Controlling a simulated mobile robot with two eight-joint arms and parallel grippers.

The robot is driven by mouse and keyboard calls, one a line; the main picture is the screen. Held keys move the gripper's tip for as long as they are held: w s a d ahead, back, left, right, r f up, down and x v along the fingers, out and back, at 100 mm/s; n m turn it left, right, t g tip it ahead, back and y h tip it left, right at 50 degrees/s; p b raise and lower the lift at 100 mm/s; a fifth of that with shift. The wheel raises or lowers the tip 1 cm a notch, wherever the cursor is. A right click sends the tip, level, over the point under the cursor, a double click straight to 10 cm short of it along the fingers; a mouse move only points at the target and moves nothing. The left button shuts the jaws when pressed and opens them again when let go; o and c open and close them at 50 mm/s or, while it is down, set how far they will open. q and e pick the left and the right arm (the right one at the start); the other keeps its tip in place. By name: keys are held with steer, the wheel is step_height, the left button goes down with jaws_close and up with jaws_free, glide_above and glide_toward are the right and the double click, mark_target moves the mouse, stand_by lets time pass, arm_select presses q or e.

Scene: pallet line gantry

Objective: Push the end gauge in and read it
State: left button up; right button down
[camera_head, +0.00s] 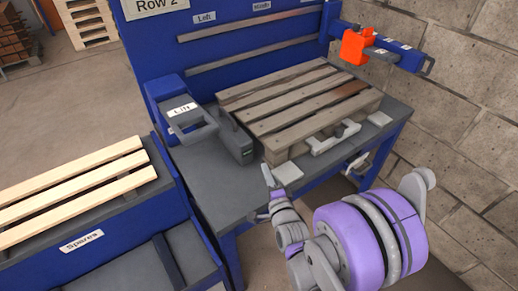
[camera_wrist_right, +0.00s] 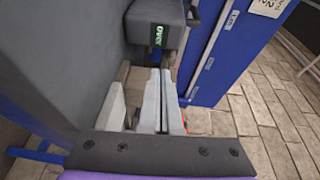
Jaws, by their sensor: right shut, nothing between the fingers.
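The end gauge is a dark grey block (camera_head: 233,136) on the bench, close beside the left end of the wooden pallet (camera_head: 310,108). I cannot tell whether the two touch. In the right wrist view the gauge (camera_wrist_right: 153,14) has a small lit display with green text that seems to read "OVER". My right gripper (camera_head: 267,175) is at the bench's front edge, just in front of the gauge. In the wrist view its pale fingers (camera_wrist_right: 159,75) are together and empty, pointing toward the gauge below its display. Contact with it is unclear. My left gripper is not in view.
A blue box labelled "Lift" with a grey handle (camera_head: 198,128) stands left of the gauge. An orange block (camera_head: 355,46) sits on a blue arm at the back right. Pale spare boards (camera_head: 75,185) lie at left. A block wall (camera_head: 470,110) closes the right side.

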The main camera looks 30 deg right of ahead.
mark_target(253, 148)
steer(key=shift+d+m, duration=0.2)
steer(key=shift+m, duration=0.1)
steer(key=shift+w+d+r, duration=0.1)
steer(key=shift+w, duration=0.2)
steer(key=p+x, duration=0.1)
steer(key=x, duration=0.8)
steer(key=shift+w+r, duration=0.15)
steer(key=shift+r, duration=0.05)
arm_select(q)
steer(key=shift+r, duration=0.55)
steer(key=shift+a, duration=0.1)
arm_select(e)
steer(key=shift+a+f, duration=0.1)
steer(key=shift+a, duration=1.05)
steer(key=shift+d, duration=0.25)
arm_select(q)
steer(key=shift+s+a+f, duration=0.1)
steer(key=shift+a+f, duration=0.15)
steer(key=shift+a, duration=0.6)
